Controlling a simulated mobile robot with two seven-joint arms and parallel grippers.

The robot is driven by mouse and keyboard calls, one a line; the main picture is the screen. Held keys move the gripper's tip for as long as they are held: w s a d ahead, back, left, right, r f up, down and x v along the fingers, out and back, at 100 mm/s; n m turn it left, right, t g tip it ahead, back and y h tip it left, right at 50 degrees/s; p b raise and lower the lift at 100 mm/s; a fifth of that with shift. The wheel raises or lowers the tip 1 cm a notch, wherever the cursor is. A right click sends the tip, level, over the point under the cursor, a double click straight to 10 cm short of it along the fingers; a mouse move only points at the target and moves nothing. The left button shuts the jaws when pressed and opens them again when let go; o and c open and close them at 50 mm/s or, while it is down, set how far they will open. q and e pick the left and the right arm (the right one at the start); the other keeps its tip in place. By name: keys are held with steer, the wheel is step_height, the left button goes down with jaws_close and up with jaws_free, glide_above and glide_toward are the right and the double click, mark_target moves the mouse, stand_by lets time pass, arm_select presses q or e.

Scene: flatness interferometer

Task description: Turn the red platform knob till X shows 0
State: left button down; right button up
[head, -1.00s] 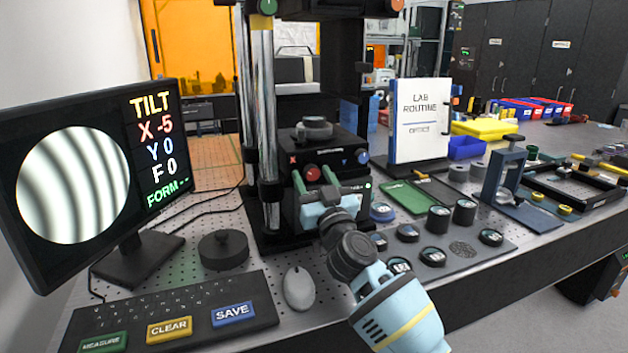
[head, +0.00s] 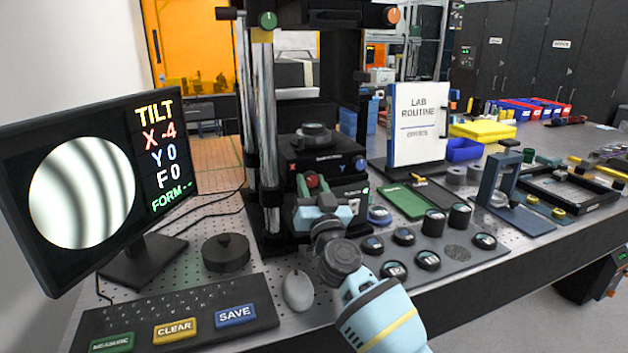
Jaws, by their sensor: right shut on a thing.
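The red platform knob (head: 312,181) is on the front of the black platform block (head: 328,165), below the instrument's column. My right gripper (head: 316,186) reaches it from the front and is shut on it, with the fingers on either side; they hide part of the knob. The monitor (head: 82,194) at the left shows curved dark and light fringes in a round field. Its readout (head: 159,137) says TILT, X -4, Y 0, F 0, and FORM with dashes. My left gripper is not in view.
A blue knob (head: 360,163) sits right of the red one. A keyboard (head: 175,318) with MEASURE, CLEAR and SAVE keys, a mouse (head: 298,290) and a black round part (head: 226,252) lie in front. Several dark cylinders stand on a mat at the right.

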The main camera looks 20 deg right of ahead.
steer(key=m+h+p, duration=0.1)
steer(key=m, duration=0.1)
steer(key=m+h+p, duration=0.1)
steer(key=m, duration=0.1)
steer(key=r+m+g+h+p, duration=0.1)
steer(key=m, duration=0.1)
steer(key=shift+a, duration=0.25)
steer(key=m+p, duration=0.1)
steer(key=m, duration=0.1)
steer(key=m+g+h+p, duration=0.1)
steer(key=m, duration=0.1)
steer(key=shift+m+h, duration=0.3)
steer(key=shift+m, duration=0.1)
steer(key=shift+f+m+g+p, duration=0.1)
steer(key=shift+m+g+p, duration=0.3)
steer(key=shift+m, duration=0.1)
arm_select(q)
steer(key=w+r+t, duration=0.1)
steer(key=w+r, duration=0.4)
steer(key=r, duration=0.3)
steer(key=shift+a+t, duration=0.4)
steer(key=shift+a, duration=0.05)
arm_select(e)
steer(key=shift+f+m, duration=0.1)
steer(key=shift+m, duration=0.2)
